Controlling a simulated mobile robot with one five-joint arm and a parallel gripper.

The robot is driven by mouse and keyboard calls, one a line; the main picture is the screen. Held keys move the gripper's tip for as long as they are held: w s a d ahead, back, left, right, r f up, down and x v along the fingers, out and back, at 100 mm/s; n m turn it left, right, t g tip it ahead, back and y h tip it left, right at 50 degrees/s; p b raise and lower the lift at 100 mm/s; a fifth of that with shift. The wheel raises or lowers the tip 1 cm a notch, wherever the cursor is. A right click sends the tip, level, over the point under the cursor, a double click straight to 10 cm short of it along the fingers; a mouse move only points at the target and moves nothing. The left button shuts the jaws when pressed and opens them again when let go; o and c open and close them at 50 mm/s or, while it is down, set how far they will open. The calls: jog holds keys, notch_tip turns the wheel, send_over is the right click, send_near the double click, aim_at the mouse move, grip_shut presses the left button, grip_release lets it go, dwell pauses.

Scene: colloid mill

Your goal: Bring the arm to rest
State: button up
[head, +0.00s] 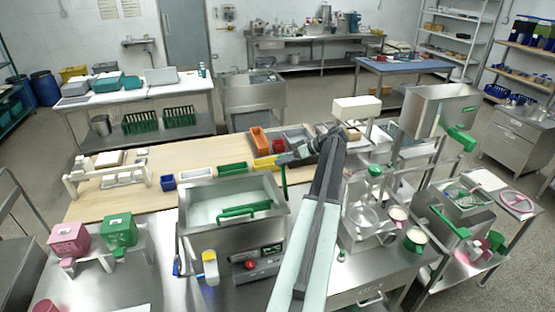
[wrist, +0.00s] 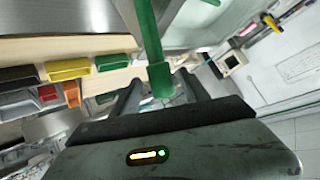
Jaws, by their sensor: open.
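My gripper (head: 284,160) is at the end of my raised arm, over the far right side of the steel basin in the head view. In the wrist view its two dark fingers (wrist: 160,93) stand apart, so it is open. A green bar (wrist: 150,45) runs down the wrist view and its flat end shows between the fingers. A green upright strip (head: 284,187) also shows just below the gripper in the head view. I cannot tell whether the bar touches the fingers.
The steel basin (head: 185,222) with a green handle (head: 245,210) stands left of my arm. Colored bins, including an orange one (head: 260,141), sit behind the gripper. Glassware and a steel hopper (head: 430,105) stand to the right. Pink (head: 69,240) and green (head: 119,231) boxes stand front left.

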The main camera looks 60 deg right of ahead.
jog(key=v, duration=0.3)
jog(key=shift+p, duration=0.35)
jog(key=shift+r, duration=0.1)
